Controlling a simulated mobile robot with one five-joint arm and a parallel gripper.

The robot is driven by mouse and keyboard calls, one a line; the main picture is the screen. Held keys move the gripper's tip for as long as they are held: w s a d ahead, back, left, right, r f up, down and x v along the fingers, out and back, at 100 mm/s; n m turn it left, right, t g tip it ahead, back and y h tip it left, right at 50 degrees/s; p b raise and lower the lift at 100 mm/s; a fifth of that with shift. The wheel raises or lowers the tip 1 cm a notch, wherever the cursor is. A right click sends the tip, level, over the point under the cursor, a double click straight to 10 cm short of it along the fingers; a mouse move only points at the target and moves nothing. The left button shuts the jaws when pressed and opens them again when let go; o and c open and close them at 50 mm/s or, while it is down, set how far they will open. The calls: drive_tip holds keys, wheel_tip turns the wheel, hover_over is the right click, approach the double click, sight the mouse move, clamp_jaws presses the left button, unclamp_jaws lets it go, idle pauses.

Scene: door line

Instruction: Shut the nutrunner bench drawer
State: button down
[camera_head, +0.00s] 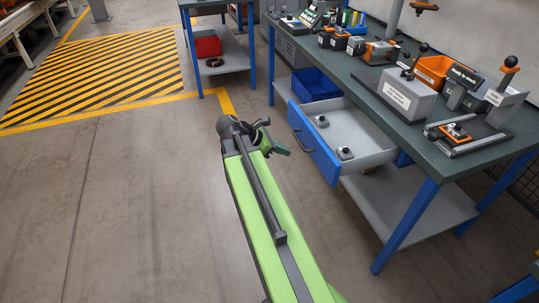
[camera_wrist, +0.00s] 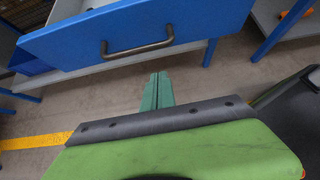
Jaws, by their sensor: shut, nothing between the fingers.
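The bench drawer (camera_head: 318,151) stands open from the green-topped bench (camera_head: 440,140), its blue front facing my arm. Its grey tray (camera_head: 365,137) shows, with a few small dark-topped parts inside. The dark bar handle (camera_head: 296,142) is on the front; in the wrist view the blue drawer front (camera_wrist: 195,22) fills the top, with the handle (camera_wrist: 138,50) above my fingers. My gripper (camera_head: 286,151) is shut and empty, just left of the drawer front. In the wrist view its teal fingertips (camera_wrist: 158,76) are together, pointing toward the front below the handle, seemingly apart from it.
A blue bin (camera_head: 315,86) sits behind the drawer on the lower shelf. Labelled grey devices (camera_head: 407,95) and tools crowd the bench top. A bench leg (camera_head: 405,230) stands right of the drawer. Another table with a red bin (camera_head: 207,46) is behind. Floor at left is clear.

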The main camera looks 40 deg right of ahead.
drive_tip(key=shift+s+d+r+p, duration=0.1)
drive_tip(key=shift+s+d+r, duration=0.1)
drive_tip(key=shift+d, duration=0.35)
drive_tip(key=shift+s+d+r+p, duration=0.1)
drive_tip(key=shift+s+d+r, duration=0.1)
drive_tip(key=shift+d, duration=0.35)
drive_tip(key=shift+s+d+r+p, duration=0.1)
drive_tip(key=shift+s+d+r, duration=0.1)
drive_tip(key=shift+d, duration=0.35)
